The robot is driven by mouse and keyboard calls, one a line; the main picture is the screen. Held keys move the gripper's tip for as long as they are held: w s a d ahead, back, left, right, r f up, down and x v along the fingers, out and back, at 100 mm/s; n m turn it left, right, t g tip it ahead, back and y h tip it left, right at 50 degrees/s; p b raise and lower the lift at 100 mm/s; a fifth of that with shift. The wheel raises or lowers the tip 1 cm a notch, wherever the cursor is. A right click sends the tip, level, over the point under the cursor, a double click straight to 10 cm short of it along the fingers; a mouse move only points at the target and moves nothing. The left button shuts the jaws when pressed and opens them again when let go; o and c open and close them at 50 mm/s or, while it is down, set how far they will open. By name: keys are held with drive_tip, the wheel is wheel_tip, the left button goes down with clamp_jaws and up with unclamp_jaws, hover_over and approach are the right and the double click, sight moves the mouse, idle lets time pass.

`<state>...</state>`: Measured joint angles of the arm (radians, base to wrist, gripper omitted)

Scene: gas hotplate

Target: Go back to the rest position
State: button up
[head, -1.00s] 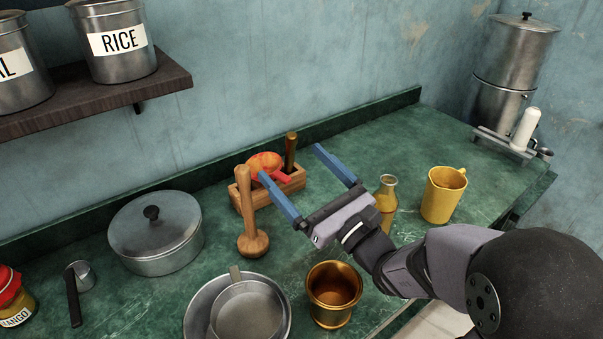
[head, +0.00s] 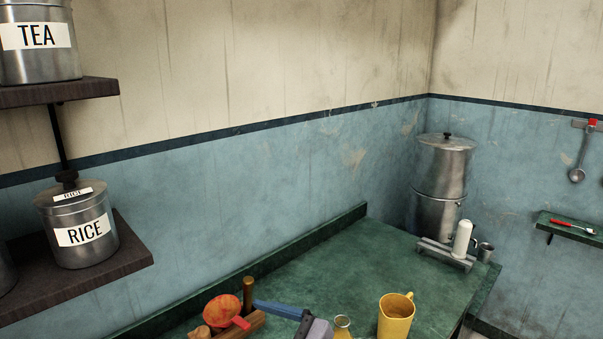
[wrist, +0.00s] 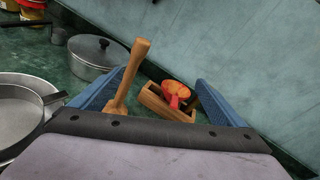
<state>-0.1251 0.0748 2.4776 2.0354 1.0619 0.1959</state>
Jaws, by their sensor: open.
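My gripper (wrist: 155,105) is open, its two blue fingers spread wide and nothing held between them. In the head view only part of it shows, with a blue finger (head: 280,309) at the bottom edge. In the wrist view a wooden masher (wrist: 130,80) stands near the left finger. A wooden box (wrist: 165,104) holding a red-orange item (wrist: 177,92) lies beyond, between the fingers. I cannot tell from these frames whether the fingers touch either one.
A yellow mug (head: 396,318) and a glass bottle (head: 342,326) stand on the green counter (head: 350,262). A lidded pot (wrist: 97,57) and a metal pan (wrist: 20,112) are at the left in the wrist view. Shelves hold a RICE tin (head: 80,232). A steel water filter (head: 440,180) stands in the corner.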

drive_tip(key=s+d+r+n+g+h+p, duration=0.1)
drive_tip(key=s+d+n+g+h+p, duration=0.25)
drive_tip(key=s+n+p, duration=0.3)
drive_tip(key=s+d+r+n+g+h+p, duration=0.25)
drive_tip(key=s+n+g+p, duration=0.2)
drive_tip(key=s+p, duration=0.25)
drive_tip(key=s+d+r+n+h+p, duration=0.1)
drive_tip(key=d+r+n+h+p, duration=0.2)
drive_tip(key=d, duration=0.6)
drive_tip(key=s+d+r+n+h+p, duration=0.1)
drive_tip(key=d+r+n+h+p, duration=0.2)
drive_tip(key=d+n+p, duration=0.3)
drive_tip(key=d+h+p, duration=0.1)
drive_tip(key=d+p, duration=0.1)
drive_tip(key=d, duration=0.1)
drive_tip(key=shift+d+h, duration=0.3)
drive_tip(key=shift+s, duration=0.1)
wheel_tip(320, 180, down, 5)
drive_tip(key=b, duration=0.4)
drive_tip(key=shift+f+b, duration=0.1)
drive_tip(key=shift+b, duration=0.25)
